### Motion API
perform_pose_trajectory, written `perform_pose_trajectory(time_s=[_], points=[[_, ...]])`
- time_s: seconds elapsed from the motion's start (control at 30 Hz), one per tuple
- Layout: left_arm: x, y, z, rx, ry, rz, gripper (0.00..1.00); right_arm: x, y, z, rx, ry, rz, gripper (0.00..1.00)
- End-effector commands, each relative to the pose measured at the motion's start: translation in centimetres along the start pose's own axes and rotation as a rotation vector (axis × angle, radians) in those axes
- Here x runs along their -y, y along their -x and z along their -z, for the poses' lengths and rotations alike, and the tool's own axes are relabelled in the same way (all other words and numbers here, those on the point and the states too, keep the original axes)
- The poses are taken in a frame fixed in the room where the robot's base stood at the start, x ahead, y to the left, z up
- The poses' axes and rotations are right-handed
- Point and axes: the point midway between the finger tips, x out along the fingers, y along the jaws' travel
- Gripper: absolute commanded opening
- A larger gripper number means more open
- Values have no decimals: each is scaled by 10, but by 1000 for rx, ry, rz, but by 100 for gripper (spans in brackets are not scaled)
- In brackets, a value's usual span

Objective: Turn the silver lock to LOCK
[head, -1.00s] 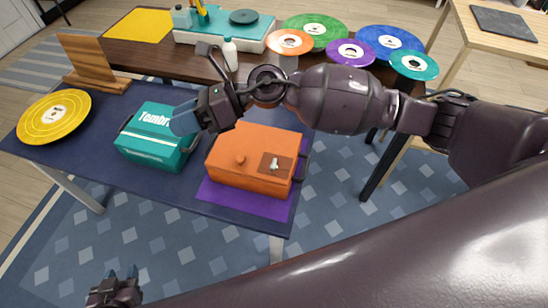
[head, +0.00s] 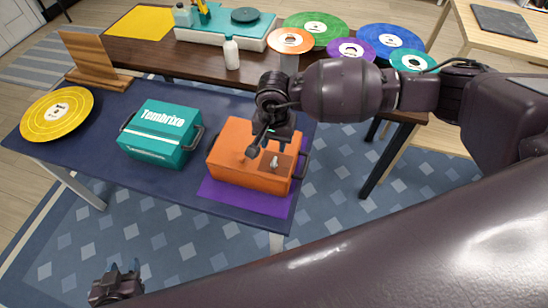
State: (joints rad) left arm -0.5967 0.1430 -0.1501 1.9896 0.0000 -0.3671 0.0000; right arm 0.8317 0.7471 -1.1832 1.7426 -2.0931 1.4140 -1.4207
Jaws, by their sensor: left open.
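The silver lock (head: 274,162) is a small knob on a brown plate on the top of the orange box (head: 232,168). The box stands on a purple mat (head: 222,195) at the right end of the dark blue table. Its lettering is too small to read. My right gripper (head: 264,149) points down over the box top, just behind and left of the lock, and hides part of the box. Its fingers are too dark to tell open from shut. My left gripper (head: 122,270) is open and empty at the bottom left, low in front of the table.
A teal "Tembrixo" case (head: 160,147) stands left of the orange box. A yellow record (head: 57,114) and a wooden stand (head: 92,65) are at the table's left end. Behind, a dark table holds a white bottle (head: 231,53), a turntable (head: 265,30) and several coloured records.

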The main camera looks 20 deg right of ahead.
Motion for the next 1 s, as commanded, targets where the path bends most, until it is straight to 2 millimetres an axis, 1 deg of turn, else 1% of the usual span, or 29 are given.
perform_pose_trajectory(time_s=[0.03,0.2,0.3,0.43,0.6,0.9,0.93,1.0], points=[[0,0,1,-1,0,0,43,0,-10,-1,3,-2,-1,37],[0,1,2,-1,1,0,43,1,-39,-1,3,-3,0,37],[0,1,2,0,1,0,43,1,-54,-1,3,-4,1,37],[0,2,1,2,1,0,43,1,-69,-1,3,-3,2,37],[0,3,-1,7,2,1,43,1,-78,-1,2,-2,3,37],[0,4,-3,9,2,2,43,1,-80,-1,2,-2,3,37],[0,4,-3,9,2,2,43,1,-80,-1,2,-2,3,34],[0,4,-3,9,2,2,43,1,-80,-1,2,-2,3,23]])
